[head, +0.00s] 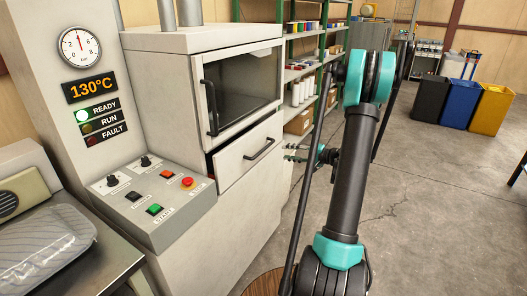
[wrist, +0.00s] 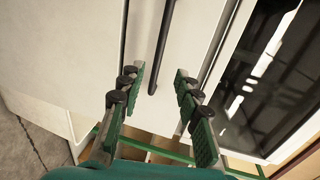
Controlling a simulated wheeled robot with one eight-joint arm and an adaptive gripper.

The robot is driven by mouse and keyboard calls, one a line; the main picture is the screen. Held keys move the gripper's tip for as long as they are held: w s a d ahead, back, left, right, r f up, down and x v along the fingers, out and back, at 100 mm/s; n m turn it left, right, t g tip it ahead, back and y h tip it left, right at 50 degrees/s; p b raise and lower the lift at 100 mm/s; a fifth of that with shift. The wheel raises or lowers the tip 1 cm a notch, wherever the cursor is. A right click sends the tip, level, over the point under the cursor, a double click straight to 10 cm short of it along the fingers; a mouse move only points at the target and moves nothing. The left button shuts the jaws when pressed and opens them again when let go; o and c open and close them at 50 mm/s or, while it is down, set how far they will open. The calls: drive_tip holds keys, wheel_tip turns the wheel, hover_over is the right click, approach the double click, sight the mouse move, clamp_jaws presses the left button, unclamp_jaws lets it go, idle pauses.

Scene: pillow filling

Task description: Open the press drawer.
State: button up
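The press drawer (head: 237,158) is a pale front panel below the dark press window, with a dark gap along its left edge. Its black bar handle (head: 258,149) runs across the front. I cannot see contact.
The press window (head: 247,83) has its own upright black handle (head: 210,107). A control panel (head: 152,200) with several buttons and knobs juts out at left. Shelves (head: 300,75) stand behind the press. Bins (head: 460,105) stand far right, with open floor before them.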

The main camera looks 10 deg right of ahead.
sight(264, 148)
drive_tip(key=x, duration=1.3)
drive_tip(key=shift+a, duration=0.15)
drive_tip(key=shift+c, duration=0.5)
clamp_jaws()
